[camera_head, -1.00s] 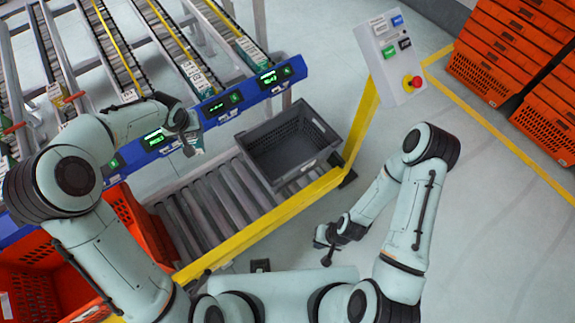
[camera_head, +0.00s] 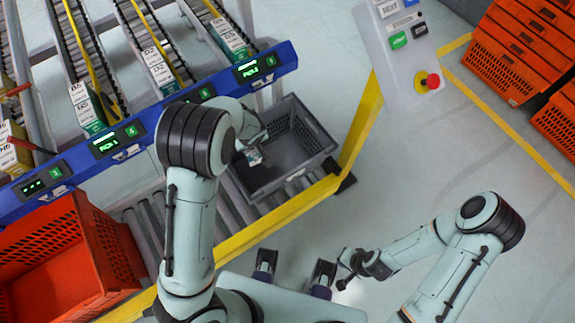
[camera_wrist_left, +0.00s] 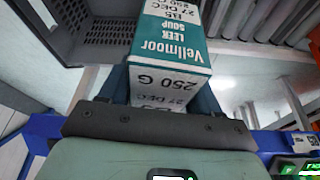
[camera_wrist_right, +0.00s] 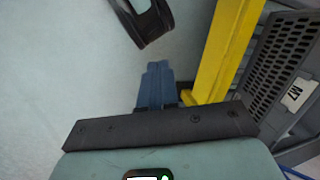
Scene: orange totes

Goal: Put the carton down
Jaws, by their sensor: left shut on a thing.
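The carton (camera_wrist_left: 170,45) is a white and teal Vellmoor leek soup box, seen close up in the left wrist view. My left gripper (camera_wrist_left: 165,100) is shut on it, with a finger on each side. In the head view, the carton (camera_head: 254,157) shows small below my left gripper (camera_head: 250,148), over the left part of the grey crate (camera_head: 318,150). I cannot tell how far it is above the crate floor. My right gripper (camera_head: 346,282) is low at the right, away from the crate; its fingers (camera_wrist_right: 156,85) are together and empty.
The crate sits on the roller conveyor (camera_head: 150,225) behind a yellow rail (camera_head: 240,240). A blue display rail (camera_head: 150,125) runs behind, with several cartons on chutes. An orange tote (camera_head: 100,255) is at left. A control box (camera_head: 405,55) stands right of the crate.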

